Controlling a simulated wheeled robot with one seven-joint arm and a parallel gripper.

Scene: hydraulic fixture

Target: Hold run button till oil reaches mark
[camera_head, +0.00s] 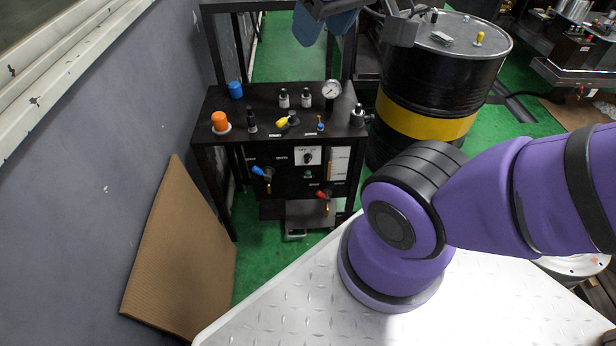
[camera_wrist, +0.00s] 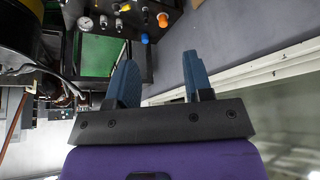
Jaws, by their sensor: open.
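The black hydraulic fixture (camera_head: 275,150) stands against the grey wall. On its front is a white switch panel (camera_head: 308,156) with a small green button (camera_head: 308,174) below it; the labels are too small to read, so I cannot tell which is the run button. A pale sight window (camera_head: 340,162) is to the right; its oil level and mark are not legible. My gripper (camera_head: 328,26) is open and empty, above and behind the fixture at the top of the head view. In the wrist view its blue fingers (camera_wrist: 160,78) are spread apart, with the fixture top (camera_wrist: 130,22) upside down beyond them.
The fixture carries an orange knob (camera_head: 220,121), a yellow-handled valve (camera_head: 286,121), a gauge (camera_head: 331,89), and blue (camera_head: 262,171) and red (camera_head: 322,194) valve handles. A black-and-yellow drum (camera_head: 435,80) stands right of it. A brown board (camera_head: 180,255) leans on the wall.

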